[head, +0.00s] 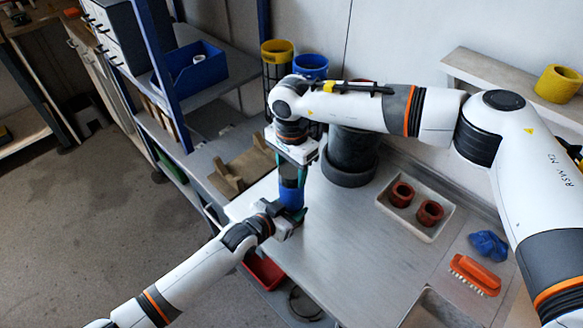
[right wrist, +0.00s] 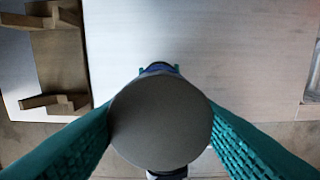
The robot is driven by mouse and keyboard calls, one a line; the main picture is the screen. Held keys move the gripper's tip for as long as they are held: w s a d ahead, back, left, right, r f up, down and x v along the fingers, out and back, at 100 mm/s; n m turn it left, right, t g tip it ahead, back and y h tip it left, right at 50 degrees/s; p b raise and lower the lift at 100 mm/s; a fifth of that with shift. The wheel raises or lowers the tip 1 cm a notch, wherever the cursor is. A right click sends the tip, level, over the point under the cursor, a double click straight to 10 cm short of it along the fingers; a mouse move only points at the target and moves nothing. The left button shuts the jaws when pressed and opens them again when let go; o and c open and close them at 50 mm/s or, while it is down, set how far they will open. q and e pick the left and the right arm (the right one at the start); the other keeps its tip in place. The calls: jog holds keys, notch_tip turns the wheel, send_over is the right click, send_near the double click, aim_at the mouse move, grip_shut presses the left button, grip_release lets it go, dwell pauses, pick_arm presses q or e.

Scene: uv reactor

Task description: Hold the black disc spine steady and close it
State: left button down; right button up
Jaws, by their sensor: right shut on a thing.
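The black disc spine (right wrist: 160,122) shows in the right wrist view as a dark grey round end between the teal fingers of my right gripper. My right gripper (head: 292,172) points down in the head view and is shut on it. Below it is a blue cylindrical part (head: 291,196), upright above the bench; its edge also shows in the right wrist view (right wrist: 159,67). My left gripper (head: 291,214) is at the lower end of the blue part, with small teal tips on both sides of it. Whether those fingers press on it is hidden, as is most of the spine's length.
A large dark cylinder (head: 349,172) stands behind on the metal bench (head: 350,245). A white tray (head: 412,225) holds two red-brown rings. An orange brush (head: 475,275) and a blue cloth (head: 488,245) lie at right. A brown cradle (head: 242,170) stands left; the bench middle is clear.

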jog(key=m, duration=0.4)
jog(key=shift+m, duration=0.3)
jog(key=m, duration=0.3)
jog(key=shift+m, duration=0.3)
jog(key=o, duration=1.1)
jog(key=shift+c, duration=0.2)
jog(key=shift+r, duration=2.25)
jog(key=shift+c, duration=0.3)
